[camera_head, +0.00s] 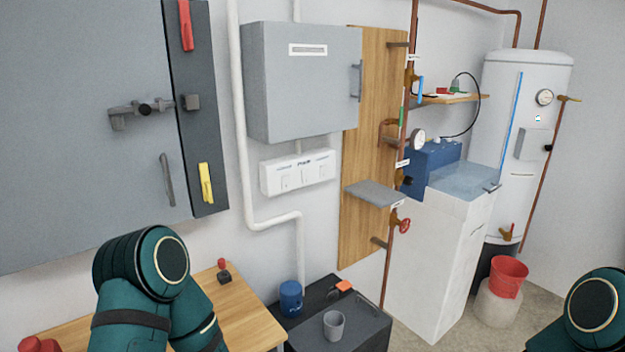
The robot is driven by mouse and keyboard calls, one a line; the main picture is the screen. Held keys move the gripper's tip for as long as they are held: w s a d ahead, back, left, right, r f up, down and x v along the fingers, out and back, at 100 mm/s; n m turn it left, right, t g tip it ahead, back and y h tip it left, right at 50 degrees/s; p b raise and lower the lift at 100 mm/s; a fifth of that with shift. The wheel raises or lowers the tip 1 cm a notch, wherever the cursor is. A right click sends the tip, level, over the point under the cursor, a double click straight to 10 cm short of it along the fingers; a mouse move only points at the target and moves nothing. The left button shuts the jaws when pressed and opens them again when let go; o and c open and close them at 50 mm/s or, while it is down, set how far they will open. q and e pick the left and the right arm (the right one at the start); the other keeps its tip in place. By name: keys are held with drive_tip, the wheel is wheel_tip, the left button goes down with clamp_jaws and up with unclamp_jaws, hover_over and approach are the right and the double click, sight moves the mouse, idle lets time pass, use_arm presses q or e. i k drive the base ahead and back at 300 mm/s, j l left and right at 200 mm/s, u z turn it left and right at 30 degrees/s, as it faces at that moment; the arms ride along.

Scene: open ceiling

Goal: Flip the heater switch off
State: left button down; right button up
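A white switch panel (298,172) is on the wall below a grey box, with pale rocker switches and small labels. The labels are too small to read, so I cannot tell which is the heater switch or how it is set. A tall white cylindrical tank (510,120) with a gauge, which looks like a water heater, stands at the right. My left arm shows at the lower left and my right arm at the lower right corner. Neither gripper is in view.
A grey wall box (303,85) hangs above the panel, with a white pipe (242,130) to its left. A wooden table (240,310) and a dark cabinet (362,330) with a grey cup (334,326) stand below. A grey shelf (374,194) juts out right of the panel.

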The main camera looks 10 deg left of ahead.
sight(285, 178)
drive_tip(key=i+l, duration=0.8)
drive_tip(key=k+l+z, duration=0.05)
